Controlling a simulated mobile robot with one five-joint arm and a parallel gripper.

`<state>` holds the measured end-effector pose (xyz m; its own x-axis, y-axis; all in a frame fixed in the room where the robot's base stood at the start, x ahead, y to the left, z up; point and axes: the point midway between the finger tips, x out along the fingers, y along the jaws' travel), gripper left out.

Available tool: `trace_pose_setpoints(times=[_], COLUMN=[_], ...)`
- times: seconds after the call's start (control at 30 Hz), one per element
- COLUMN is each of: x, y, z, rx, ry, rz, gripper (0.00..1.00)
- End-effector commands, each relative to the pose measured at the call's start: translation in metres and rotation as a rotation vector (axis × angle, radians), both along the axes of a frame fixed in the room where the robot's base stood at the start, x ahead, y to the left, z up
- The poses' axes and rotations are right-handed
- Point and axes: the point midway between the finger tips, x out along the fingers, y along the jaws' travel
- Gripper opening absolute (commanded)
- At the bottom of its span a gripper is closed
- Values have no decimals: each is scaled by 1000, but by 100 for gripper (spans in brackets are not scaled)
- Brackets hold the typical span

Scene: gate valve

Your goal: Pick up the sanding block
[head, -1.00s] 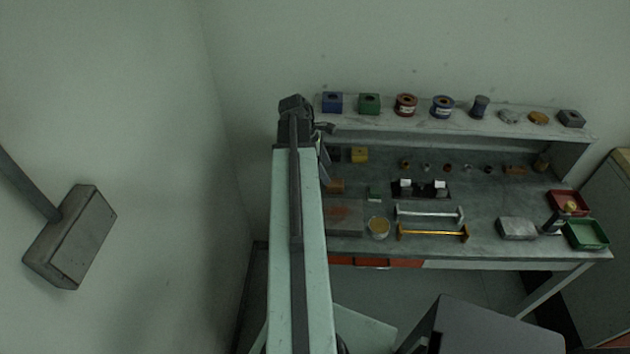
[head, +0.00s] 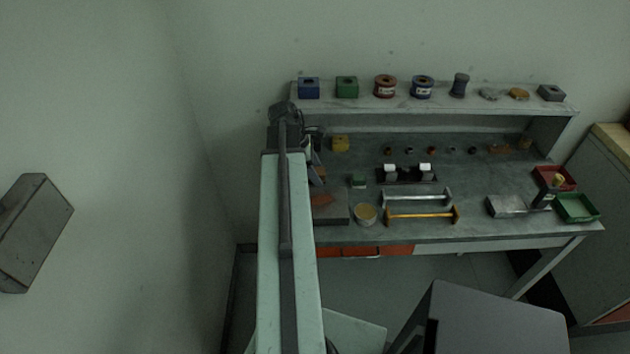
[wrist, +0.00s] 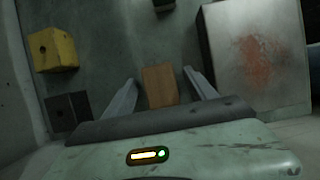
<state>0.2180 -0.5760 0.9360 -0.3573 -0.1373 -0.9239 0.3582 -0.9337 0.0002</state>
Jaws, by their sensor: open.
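A flat brown block (wrist: 160,86), which looks like the sanding block, lies on the grey bench top in the wrist view. My gripper (wrist: 159,78) is open, with one finger to the left of the block and one to the right. The block's near end reaches down toward the dark edge of my gripper. I cannot tell how high the fingers are above the bench. In the head view my arm hides most of the gripper and of the block at the bench's left end.
A rust-stained metal plate (wrist: 255,55) lies close to the right finger. A yellow block (wrist: 52,49) and a dark block (wrist: 68,112) are to the left. A green block (head: 358,181) and a round tin (head: 365,214) stand further right on the bench. A shelf (head: 440,104) runs behind.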

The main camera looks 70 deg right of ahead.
Motion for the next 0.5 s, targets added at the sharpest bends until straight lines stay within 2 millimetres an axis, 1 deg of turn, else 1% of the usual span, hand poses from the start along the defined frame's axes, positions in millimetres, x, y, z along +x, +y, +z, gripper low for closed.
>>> trace_pose_setpoints(times=[0.07, 0.1, 0.17, 0.2, 0.3, 0.5], x=[0, 0, 0, 1, 1, 1], y=[0, 0, 0, 0, 0, 0], z=[2, 2, 2, 2, 1, 2], rx=[0, 0, 0, 0, 0, 0], ry=[0, 0, 0, 0, 0, 0], rz=[0, 0, 0, 1, 1, 1], gripper=[65, 54, 38, 26, 0, 0])
